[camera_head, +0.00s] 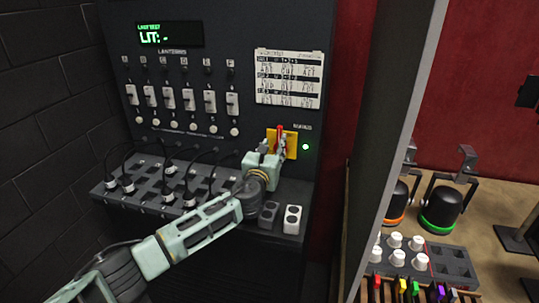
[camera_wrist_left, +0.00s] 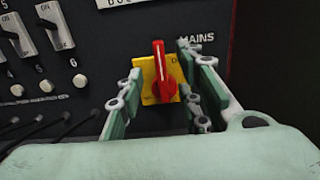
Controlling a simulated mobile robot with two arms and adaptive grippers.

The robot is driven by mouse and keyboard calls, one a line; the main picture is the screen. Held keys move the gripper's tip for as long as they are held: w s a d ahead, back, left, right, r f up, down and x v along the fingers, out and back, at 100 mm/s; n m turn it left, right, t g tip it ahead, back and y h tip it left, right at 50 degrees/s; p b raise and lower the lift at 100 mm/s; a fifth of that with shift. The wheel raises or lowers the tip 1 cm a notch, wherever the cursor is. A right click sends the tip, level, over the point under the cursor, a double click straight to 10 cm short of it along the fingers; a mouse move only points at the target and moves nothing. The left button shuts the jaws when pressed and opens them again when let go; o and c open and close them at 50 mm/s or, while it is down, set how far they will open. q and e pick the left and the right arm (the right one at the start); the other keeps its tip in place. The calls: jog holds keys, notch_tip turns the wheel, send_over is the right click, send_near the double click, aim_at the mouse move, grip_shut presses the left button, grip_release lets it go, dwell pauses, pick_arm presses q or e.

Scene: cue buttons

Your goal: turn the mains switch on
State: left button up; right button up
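The mains switch is a red handle (camera_head: 280,137) on a yellow plate (camera_head: 291,147), low on the right of the dark panel. In the left wrist view the red handle (camera_wrist_left: 159,70) points nearly straight up on its yellow plate (camera_wrist_left: 148,97), beside the printed word MAINS. My left gripper (camera_head: 273,145) is in front of the switch. Its fingers (camera_wrist_left: 163,66) are spread to either side of the handle, with visible gaps. I cannot tell how far the fingertips are from the plate. My right gripper is out of view.
Numbered lantern switches (camera_head: 190,99) line the panel above a ledge of plugged cables (camera_head: 165,190). A card (camera_head: 288,78) hangs above the mains switch. A grey partition (camera_head: 400,130) stands right, before a wooden bench with lamps (camera_head: 440,205) and white knobs (camera_head: 405,250).

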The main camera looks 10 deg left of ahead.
pick_arm(q)
jog(key=s, duration=0.4)
jog(key=shift+s, duration=0.1)
